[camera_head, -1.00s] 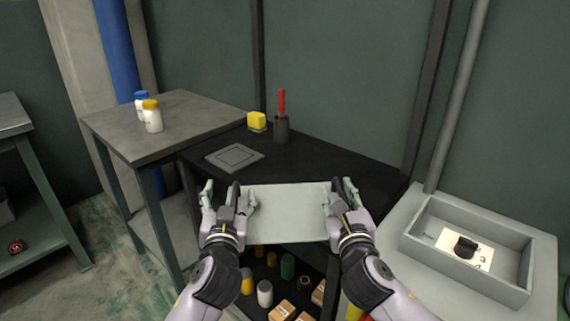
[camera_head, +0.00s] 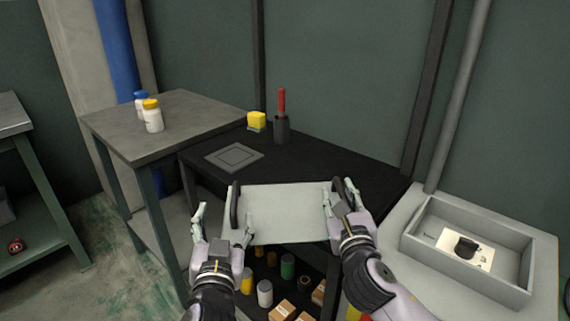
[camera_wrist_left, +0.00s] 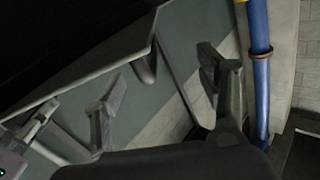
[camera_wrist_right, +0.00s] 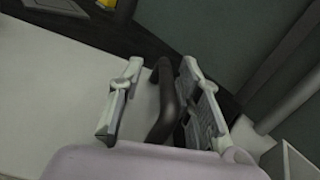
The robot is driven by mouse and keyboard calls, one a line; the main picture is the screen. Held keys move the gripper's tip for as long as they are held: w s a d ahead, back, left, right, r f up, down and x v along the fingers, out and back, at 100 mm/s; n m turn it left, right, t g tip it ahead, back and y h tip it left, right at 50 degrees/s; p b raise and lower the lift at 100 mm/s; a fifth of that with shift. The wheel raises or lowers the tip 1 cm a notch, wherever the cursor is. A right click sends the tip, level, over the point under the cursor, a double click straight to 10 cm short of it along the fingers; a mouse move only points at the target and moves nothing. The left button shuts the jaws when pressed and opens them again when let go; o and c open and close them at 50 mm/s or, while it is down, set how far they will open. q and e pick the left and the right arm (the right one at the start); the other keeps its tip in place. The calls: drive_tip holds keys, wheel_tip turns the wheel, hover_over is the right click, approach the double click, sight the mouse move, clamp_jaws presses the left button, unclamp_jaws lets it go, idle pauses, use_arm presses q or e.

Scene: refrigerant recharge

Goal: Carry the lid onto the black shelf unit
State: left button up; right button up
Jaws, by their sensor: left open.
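The lid (camera_head: 288,213) is a flat, pale grey panel with a black handle at each end. It lies level at the front edge of the black shelf unit (camera_head: 330,160); I cannot tell whether it rests there fully. My left gripper (camera_head: 222,228) is open and empty, below and beside the left handle (camera_head: 234,206). Its spread fingers show in the left wrist view (camera_wrist_left: 160,95). My right gripper (camera_head: 340,205) has its fingers on both sides of the right handle (camera_wrist_right: 164,105); how firmly they close on it is unclear.
Bottles and boxes fill the lower shelf. A grey table (camera_head: 190,115) is left; an open grey box (camera_head: 480,270) is right.

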drive_tip(key=s, duration=0.7)
drive_tip(key=shift+d+f, duration=0.3)
drive_tip(key=shift+d, duration=0.05)
drive_tip(key=shift+s+r, duration=0.1)
drive_tip(key=shift+s, duration=0.25)
